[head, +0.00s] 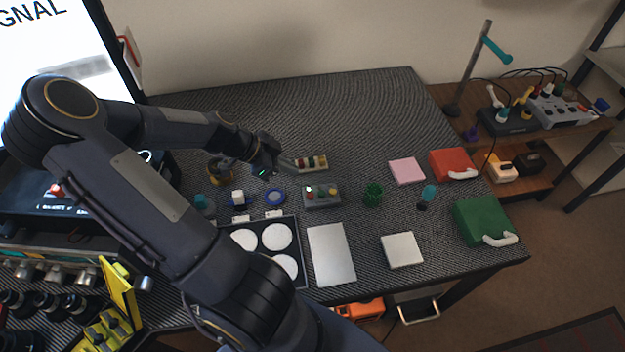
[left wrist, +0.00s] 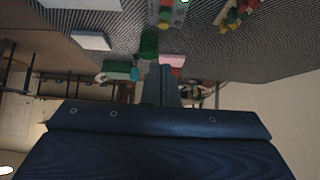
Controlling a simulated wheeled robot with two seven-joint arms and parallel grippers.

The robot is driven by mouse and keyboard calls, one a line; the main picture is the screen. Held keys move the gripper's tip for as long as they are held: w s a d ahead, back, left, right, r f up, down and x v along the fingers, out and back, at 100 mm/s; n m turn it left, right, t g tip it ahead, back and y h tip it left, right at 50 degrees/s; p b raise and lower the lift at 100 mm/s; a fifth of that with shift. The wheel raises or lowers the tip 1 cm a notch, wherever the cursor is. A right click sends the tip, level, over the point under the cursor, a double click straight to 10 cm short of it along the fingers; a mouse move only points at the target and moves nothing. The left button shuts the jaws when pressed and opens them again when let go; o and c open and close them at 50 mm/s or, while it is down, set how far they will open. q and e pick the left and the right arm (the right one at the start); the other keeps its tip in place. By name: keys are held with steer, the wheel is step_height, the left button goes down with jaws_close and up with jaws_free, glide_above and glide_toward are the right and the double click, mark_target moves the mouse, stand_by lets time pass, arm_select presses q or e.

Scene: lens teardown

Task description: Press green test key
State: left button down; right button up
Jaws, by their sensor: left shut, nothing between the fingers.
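A small grey key box (head: 321,202) lies on the dark ribbed mat near the middle of the table, with small red, green and yellow keys on top. In the left wrist view the box (left wrist: 168,18) is at the top edge, partly cut off. My left gripper (head: 294,167) is shut and empty. Its tips are above the mat, behind and a little left of the key box and apart from it. The shut fingers (left wrist: 160,85) also show in the left wrist view. My right gripper is not in view.
A strip with coloured pieces (head: 313,162) lies just beside the left fingertips. A blue ring (head: 266,197) and a green cup (head: 373,194) flank the key box. A white plate (head: 331,254) lies in front. The back of the mat (head: 330,110) is clear.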

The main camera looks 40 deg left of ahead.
arm_select(q)
steer(key=shift+a, duration=0.2)
glide_above(325, 193)
steer(key=s+a, duration=0.2)
steer(key=f, duration=0.7)
steer(key=shift+d, duration=0.2)
step_height(325, 193, down, 3)
steer(key=shift+a+f, duration=0.15)
steer(key=shift+f, duration=0.4)
